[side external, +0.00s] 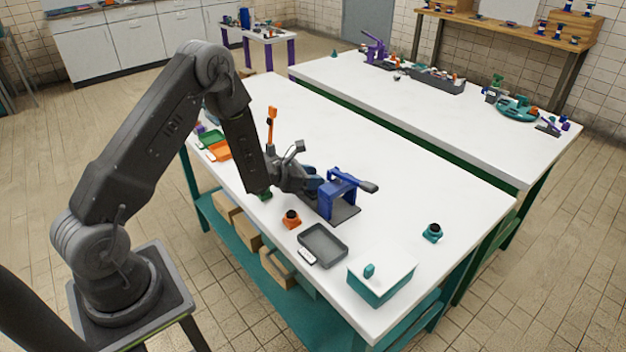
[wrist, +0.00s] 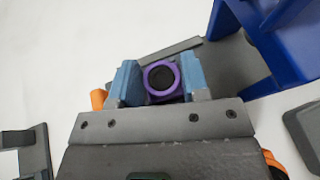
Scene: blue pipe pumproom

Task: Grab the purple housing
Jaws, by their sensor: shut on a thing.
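In the side external view my gripper (side external: 313,183) is low over the near white table, close to the left side of a blue press (side external: 337,197). The housing cannot be made out there. I cannot tell whether it still touches the surface below.
The blue press frame (wrist: 280,45) stands close at the right in the wrist view. Nearby are an orange housing (side external: 291,220), a grey tray (side external: 323,246), a teal box (side external: 378,287) with a white lid and a teal housing (side external: 433,233). The table's right part is mostly clear.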

